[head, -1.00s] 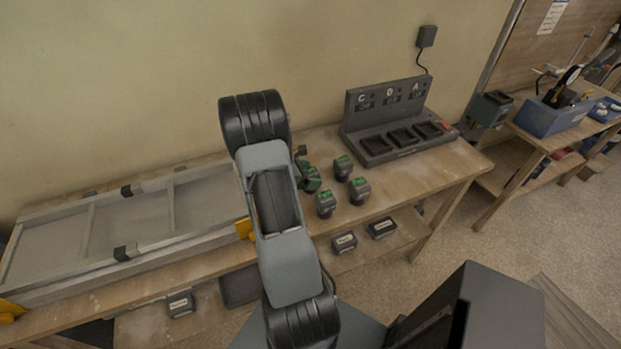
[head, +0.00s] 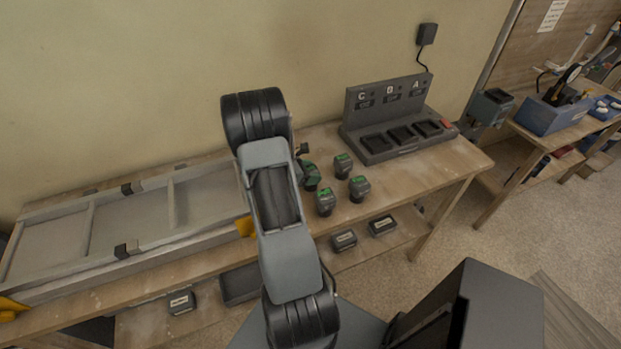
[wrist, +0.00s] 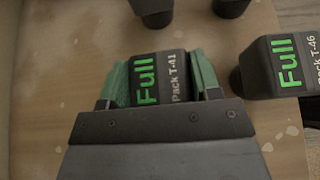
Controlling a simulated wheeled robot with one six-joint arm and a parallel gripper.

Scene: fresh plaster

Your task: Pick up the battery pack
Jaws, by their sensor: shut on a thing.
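A dark battery pack (wrist: 160,80) marked "Full" and "Pack T-41" sits between the green-padded fingers of my gripper (wrist: 161,84) in the wrist view. The fingers are shut on its two sides. In the head view my arm hides most of the gripper and the held pack; a bit of the gripper (head: 309,174) shows right of the arm. Another pack marked "Full", "Pack T-46" (wrist: 282,65), stands to the right in the wrist view. In the head view other green-topped packs stand on the bench: one behind (head: 343,166), one right (head: 359,189), one in front (head: 325,202).
A charger (head: 388,125) with bays labelled C, B and A stands at the bench's back right. A grey frame or ladder (head: 130,221) lies along the left of the wooden bench (head: 440,166). Dark boxes (head: 344,240) rest on the lower shelf.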

